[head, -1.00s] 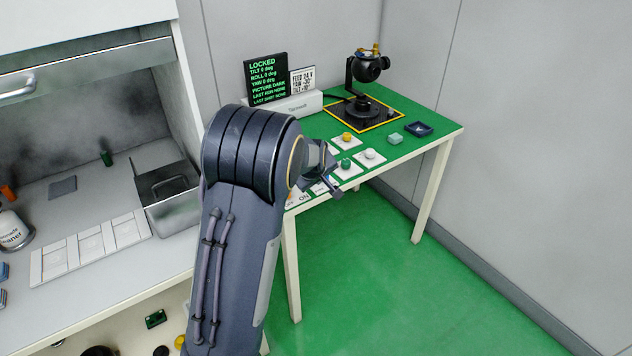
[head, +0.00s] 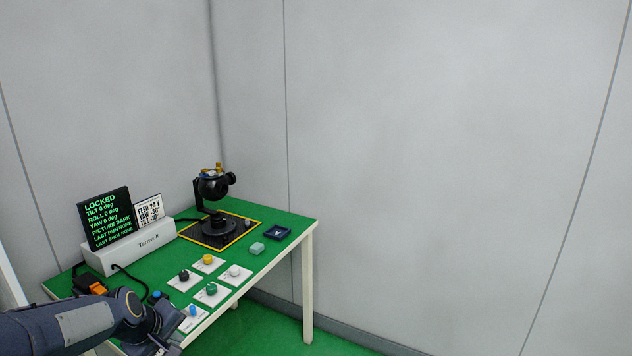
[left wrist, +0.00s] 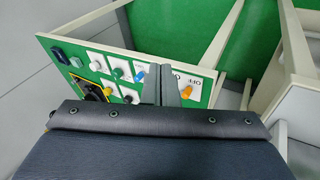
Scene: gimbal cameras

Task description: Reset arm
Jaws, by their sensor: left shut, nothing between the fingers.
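My left gripper (head: 160,335) shows at the lower left of the head view, at the near edge of the green table (head: 290,222). It is shut and empty. In the left wrist view, my left gripper (left wrist: 172,92) shows as a grey shape in front of the green table top, beside a blue knob (left wrist: 140,77). My right gripper is in neither view.
A black gimbal camera (head: 214,188) stands on a yellow-edged black plate. A screen (head: 108,217) reads LOCKED. Knobs on white cards (head: 236,271), a pale teal block (head: 256,248) and a dark blue tray (head: 278,233) share the table. Walls stand behind.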

